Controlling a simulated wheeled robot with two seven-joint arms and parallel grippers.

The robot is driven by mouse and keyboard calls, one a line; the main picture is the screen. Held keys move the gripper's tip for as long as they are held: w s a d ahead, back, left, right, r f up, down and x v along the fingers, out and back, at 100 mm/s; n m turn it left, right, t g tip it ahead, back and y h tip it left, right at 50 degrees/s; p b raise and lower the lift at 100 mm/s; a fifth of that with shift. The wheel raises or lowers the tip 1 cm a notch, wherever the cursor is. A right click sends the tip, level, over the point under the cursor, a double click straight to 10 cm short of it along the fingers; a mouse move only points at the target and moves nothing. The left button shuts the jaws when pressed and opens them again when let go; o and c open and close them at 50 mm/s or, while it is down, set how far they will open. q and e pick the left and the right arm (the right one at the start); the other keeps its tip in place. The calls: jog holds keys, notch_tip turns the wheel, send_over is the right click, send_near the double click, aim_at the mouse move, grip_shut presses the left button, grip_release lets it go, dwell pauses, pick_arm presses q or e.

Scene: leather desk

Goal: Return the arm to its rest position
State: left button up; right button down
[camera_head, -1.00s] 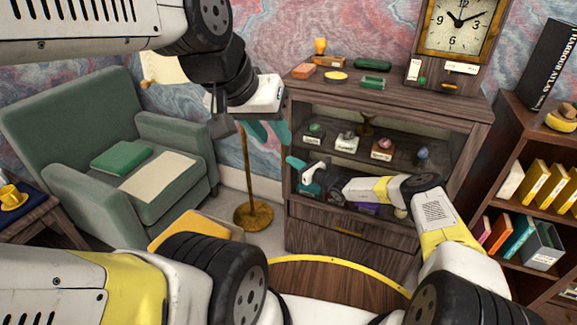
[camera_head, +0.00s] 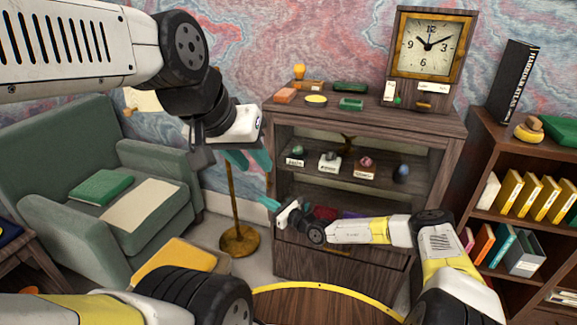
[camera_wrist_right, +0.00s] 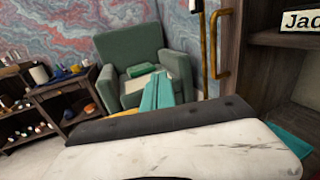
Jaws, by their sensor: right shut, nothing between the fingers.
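My right arm (camera_head: 375,231) reaches in from the lower right in the head view and bends left across the front of the cabinet. Its gripper (camera_head: 271,204) points left with small teal fingers, shut and empty, in front of the cabinet's lower shelf. In the right wrist view the teal fingers (camera_wrist_right: 158,93) lie together with nothing between them, seen against the green armchair. My left gripper (camera_head: 249,162) is higher, at the cabinet's left side, with its teal fingers pointing down and apart. I see nothing between them.
The dark wooden cabinet (camera_head: 440,133) holds labelled specimens, with a clock (camera_head: 428,45) on top. A bookshelf (camera_head: 483,146) stands at right. A green armchair (camera_head: 50,163) and a brass lamp stand (camera_head: 236,240) are at left. A round brown tabletop (camera_head: 325,305) lies in front.

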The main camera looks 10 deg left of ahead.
jog(key=s+d+r+n+g+h, duration=0.25)
jog(key=s+r+n+g, duration=0.3)
jog(key=r+n, duration=0.4)
jog(key=s+d+r+n+g+h, duration=0.1)
jog(key=s+d+r+n+g, duration=0.3)
jog(key=s+r+n, duration=0.5)
jog(key=s+d+r+n+t+h, duration=0.1)
jog(key=s+d+r+t+h, duration=0.1)
jog(key=s+d+r, duration=0.4)
jog(key=s+d+r+n+t+h, duration=0.2)
jog(key=s+d+r+h, duration=0.2)
jog(key=d, duration=0.9)
jog(key=s+d+r+n+t+h, duration=0.2)
jog(key=s+d+r+t+h, duration=0.1)
jog(key=s+d+r, duration=0.7)
jog(key=shift+s+d+r+h, duration=0.15)
jog(key=shift+d+r+h, duration=0.15)
jog(key=shift+r+h, duration=0.45)
jog(key=shift+r+n, duration=0.25)
